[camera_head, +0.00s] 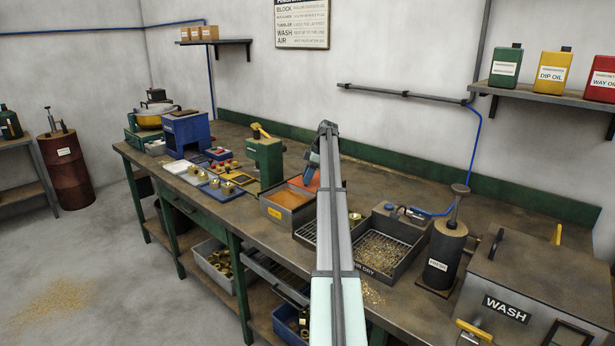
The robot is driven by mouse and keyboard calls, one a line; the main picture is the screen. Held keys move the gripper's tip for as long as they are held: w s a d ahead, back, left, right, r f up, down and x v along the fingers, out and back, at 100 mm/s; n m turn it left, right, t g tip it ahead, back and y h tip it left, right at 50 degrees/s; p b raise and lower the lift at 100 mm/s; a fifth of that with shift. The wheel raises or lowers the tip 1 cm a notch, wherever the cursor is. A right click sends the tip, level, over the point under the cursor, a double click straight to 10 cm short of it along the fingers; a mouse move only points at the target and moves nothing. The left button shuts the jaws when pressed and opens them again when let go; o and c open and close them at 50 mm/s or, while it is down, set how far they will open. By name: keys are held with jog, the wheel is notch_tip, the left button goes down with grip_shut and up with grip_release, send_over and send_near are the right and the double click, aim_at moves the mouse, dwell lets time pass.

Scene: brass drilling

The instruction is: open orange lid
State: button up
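A grey metal box (288,222) with a yellow label on its front stands near the middle of the bench. Orange shows at its top, and a brighter orange panel (311,181) stands at its back right, partly behind my arm. I cannot tell whether this panel is the lid tilted up or lying flat. My arm reaches from the bottom of the view to above the box. My gripper (314,163) points down by the orange panel, mostly hidden by the arm. Its fingers and any contact with the panel cannot be made out.
Left of the box stand a green press (266,160) and small trays of brass parts. To the right are a tray of chips (378,252), a dark canister (444,255) and a large WASH tank (535,285). Some bare bench lies behind the box.

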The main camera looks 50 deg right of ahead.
jog(key=shift+o, duration=0.3)
jog(key=shift+r, duration=0.1)
jog(key=v, duration=1.3)
jog(key=shift+r, duration=0.3)
jog(key=shift+s+d, duration=0.1)
